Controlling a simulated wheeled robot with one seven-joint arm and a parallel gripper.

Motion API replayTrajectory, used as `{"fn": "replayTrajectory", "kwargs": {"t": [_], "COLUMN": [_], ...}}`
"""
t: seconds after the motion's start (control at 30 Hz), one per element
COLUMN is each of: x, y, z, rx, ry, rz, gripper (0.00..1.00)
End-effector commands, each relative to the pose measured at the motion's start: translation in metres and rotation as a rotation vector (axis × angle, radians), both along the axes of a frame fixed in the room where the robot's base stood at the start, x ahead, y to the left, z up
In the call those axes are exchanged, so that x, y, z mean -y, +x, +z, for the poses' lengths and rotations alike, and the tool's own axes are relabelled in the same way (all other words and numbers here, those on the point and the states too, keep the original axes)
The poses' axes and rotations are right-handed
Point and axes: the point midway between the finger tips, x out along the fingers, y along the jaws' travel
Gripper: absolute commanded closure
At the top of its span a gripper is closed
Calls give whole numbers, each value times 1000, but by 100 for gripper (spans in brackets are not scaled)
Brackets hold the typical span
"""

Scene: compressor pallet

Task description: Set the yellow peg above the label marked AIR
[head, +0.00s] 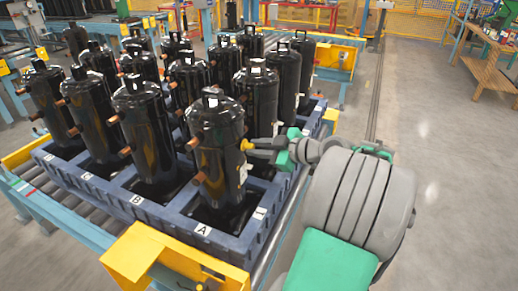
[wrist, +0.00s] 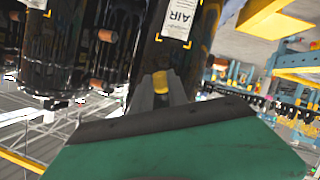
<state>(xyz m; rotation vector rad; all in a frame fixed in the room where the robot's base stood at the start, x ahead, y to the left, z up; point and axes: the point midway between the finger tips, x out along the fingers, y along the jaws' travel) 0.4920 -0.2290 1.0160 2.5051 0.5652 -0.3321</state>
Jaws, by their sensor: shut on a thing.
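The yellow peg (head: 247,144) is held in my gripper (head: 256,145), at the right side of the front black compressor (head: 216,140). In the wrist view the yellow peg (wrist: 161,82) sits between the two grey fingers, its end toward the black cylinder. A white label marked AIR (wrist: 179,18) is on that cylinder, at the picture's top. In the head view a white label (head: 243,172), its text too small to read, lies lower on the same compressor, below the peg. Whether the peg touches the compressor or is inserted, I cannot tell.
Several black compressors with copper stubs stand in a blue pallet (head: 172,214) with tags A (head: 203,232) and B (head: 136,199). It rests on a roller conveyor with yellow end pieces (head: 150,255). The floor (head: 450,170) at right is clear; a wooden bench (head: 487,70) stands behind.

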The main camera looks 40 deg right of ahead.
Motion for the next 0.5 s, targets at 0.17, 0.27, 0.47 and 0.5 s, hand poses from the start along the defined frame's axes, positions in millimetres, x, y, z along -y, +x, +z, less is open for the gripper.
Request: {"fn": "replayTrajectory", "kwargs": {"t": [0.17,0.27,0.47,0.5], "x": [-1,-1,-1,-1], "y": [2,2,2,2], "z": [0,0,0,0], "rx": [0,0,0,0], "ry": [0,0,0,0], "rz": [0,0,0,0], "gripper": [100,100,73,70]}}
